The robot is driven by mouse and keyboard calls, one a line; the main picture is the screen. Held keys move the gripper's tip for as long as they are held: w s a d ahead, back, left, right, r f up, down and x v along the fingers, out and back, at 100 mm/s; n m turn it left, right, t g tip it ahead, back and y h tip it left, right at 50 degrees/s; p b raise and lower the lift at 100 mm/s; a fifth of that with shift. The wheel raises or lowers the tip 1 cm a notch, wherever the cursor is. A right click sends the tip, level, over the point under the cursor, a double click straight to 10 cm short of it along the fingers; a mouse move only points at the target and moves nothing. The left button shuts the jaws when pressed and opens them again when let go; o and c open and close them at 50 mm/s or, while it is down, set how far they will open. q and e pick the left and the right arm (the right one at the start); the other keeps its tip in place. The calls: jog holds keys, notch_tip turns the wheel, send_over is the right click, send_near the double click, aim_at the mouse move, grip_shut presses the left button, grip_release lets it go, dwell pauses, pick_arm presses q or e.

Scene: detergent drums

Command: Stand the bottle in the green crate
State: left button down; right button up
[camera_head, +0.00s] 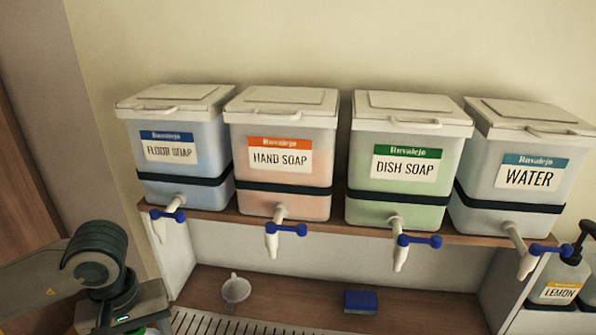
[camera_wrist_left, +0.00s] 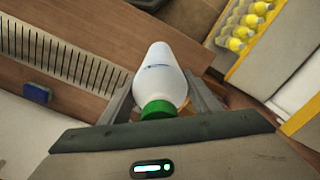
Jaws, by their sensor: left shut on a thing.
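My left gripper (camera_wrist_left: 162,88) is shut on a white bottle (camera_wrist_left: 160,72) with a green cap (camera_wrist_left: 157,110). The bottle lies between the two fingers, its cap toward the wrist camera. In the head view my left gripper (camera_head: 124,310) is at the lower left, cut by the bottom edge, with a sliver of green at its lower end. The green crate is in neither view. My right gripper is not in view.
Drums of floor soap (camera_head: 180,150), hand soap (camera_head: 280,155), dish soap (camera_head: 405,160) and water (camera_head: 525,175) stand on a shelf with taps. Below lie a funnel (camera_head: 236,289), a sponge (camera_head: 360,301) and a drip grate (camera_head: 205,322).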

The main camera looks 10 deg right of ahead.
pick_arm(q)
jog(key=shift+a+f+m, duration=0.2)
jog(key=shift+a+m, duration=0.05)
jog(key=shift+m, duration=0.55)
jog(key=shift+a+f+m, duration=0.15)
jog(key=shift+a+m, duration=0.1)
jog(key=shift+m, duration=0.55)
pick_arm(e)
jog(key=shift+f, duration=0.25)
